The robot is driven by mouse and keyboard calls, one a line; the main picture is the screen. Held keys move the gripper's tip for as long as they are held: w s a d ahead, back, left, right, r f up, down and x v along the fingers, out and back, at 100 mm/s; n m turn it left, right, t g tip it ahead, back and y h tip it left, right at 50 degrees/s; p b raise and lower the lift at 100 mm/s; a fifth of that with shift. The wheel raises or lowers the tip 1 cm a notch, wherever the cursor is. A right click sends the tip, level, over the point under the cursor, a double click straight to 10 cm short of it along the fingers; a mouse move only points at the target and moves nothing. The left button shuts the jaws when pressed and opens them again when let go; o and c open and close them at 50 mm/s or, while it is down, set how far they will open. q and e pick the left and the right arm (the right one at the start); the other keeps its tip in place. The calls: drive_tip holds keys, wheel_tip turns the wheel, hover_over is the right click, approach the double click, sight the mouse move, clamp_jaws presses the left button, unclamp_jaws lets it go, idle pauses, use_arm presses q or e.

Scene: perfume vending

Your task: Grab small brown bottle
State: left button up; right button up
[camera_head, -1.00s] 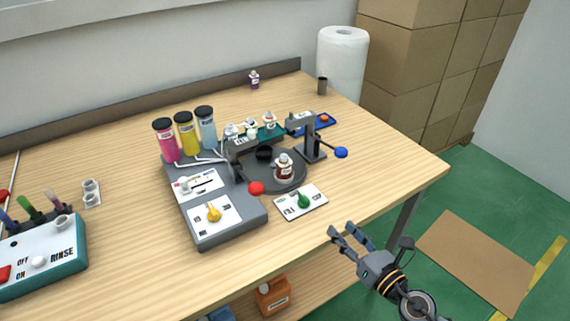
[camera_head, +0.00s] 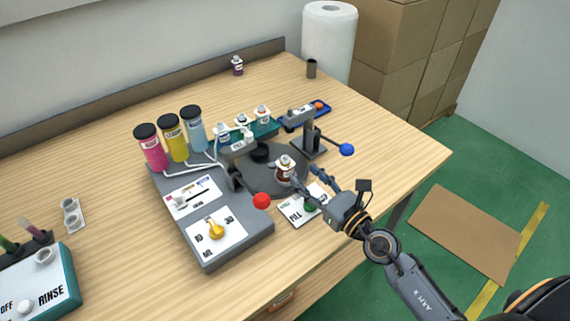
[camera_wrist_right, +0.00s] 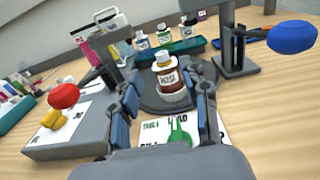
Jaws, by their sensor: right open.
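The small brown bottle (camera_head: 285,168) has a white label and a pale cap and stands upright on the round dark turntable (camera_head: 272,184). In the right wrist view the bottle (camera_wrist_right: 172,82) shows its label, with the letters "ROSE", ahead and between the fingers. My right gripper (camera_head: 307,178) is open just to the right of the bottle. In the right wrist view its two fingers (camera_wrist_right: 166,112) are spread wide, with the bottle a little beyond or between their tips; contact cannot be told. My left gripper is not in view.
A press with a blue knob (camera_head: 347,150) stands right of the turntable, and a red knob (camera_head: 262,201) is at its front left. A card with a green knob (camera_head: 310,205) lies under my right gripper. Several small bottles stand in the teal rack (camera_head: 266,130) behind.

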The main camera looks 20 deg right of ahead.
sight(285, 157)
drive_tip(key=x, duration=0.3)
drive_tip(key=shift+w, duration=0.1)
drive_tip(key=shift+w+a, duration=0.2)
drive_tip(key=shift+w, duration=0.3)
drive_tip(key=p+x, duration=0.1)
drive_tip(key=x, duration=0.3)
drive_tip(key=shift+w, duration=0.25)
drive_tip(key=shift+w+a, duration=0.1)
drive_tip(key=shift+w, duration=0.15)
drive_tip(key=shift+s, duration=0.1)
drive_tip(key=shift+c, duration=0.9)
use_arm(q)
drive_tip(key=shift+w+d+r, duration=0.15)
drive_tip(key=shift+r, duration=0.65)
use_arm(e)
clamp_jaws()
